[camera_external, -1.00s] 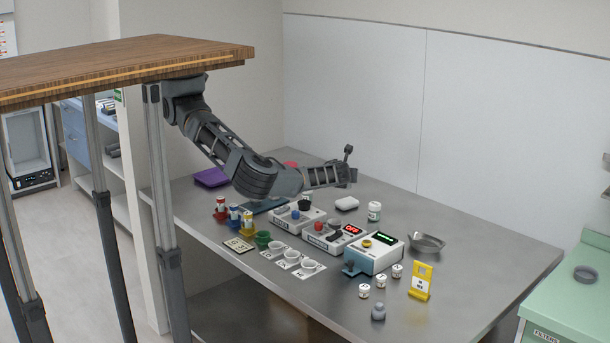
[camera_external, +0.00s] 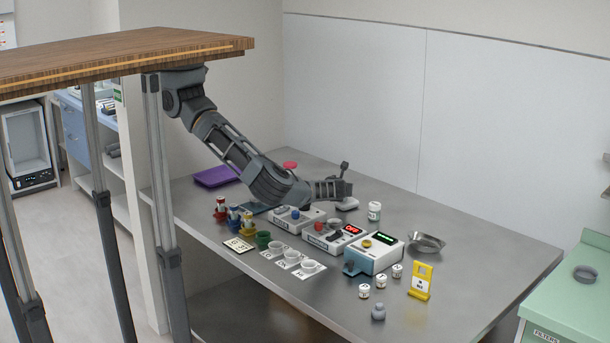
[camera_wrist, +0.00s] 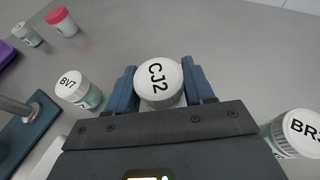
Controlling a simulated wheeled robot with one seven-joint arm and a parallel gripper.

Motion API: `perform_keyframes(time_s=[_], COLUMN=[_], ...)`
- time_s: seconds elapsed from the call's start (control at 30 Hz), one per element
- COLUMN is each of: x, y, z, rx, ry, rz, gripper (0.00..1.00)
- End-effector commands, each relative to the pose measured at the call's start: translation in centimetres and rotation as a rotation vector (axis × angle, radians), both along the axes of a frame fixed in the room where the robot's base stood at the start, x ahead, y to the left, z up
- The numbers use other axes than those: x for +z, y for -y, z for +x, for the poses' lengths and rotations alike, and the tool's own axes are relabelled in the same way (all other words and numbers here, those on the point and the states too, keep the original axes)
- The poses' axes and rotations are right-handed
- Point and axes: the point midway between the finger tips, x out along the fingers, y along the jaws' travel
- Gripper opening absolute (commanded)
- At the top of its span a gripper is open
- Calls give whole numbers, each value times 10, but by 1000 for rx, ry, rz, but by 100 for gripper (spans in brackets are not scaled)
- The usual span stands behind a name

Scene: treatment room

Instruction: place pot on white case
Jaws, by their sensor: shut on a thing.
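The pot with a white lid marked CJ2 (camera_wrist: 158,84) is between the two blue fingers of my gripper (camera_wrist: 160,78) in the wrist view. My gripper is shut on it. In the external view my gripper (camera_external: 334,189) is low over the back of the metal table, and the pot is hidden there. I cannot tell the gap between the pot and this thing.
A pot marked BV7 (camera_wrist: 75,88) and one marked BR (camera_wrist: 296,136) stand either side of my gripper. A red-lidded pot (camera_wrist: 62,22) is farther off. White devices (camera_external: 335,235), a metal dish (camera_external: 427,243) and a green-lettered white pot (camera_external: 374,211) stand nearby.

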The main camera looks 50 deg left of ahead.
Motion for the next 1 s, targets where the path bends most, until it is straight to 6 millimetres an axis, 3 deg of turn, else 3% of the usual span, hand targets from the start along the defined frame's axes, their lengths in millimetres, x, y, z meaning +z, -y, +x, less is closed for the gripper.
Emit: perform_keyframes(time_s=[0.47,0.5,0.73,1.0], x=[-10,-8,-8,-7], y=[0,0,0,0], z=[0,0,0,0], rx=[2,1,1,1], ry=[1,1,0,0], rz=[-1,-1,0,0], gripper=[22,55,77,78])
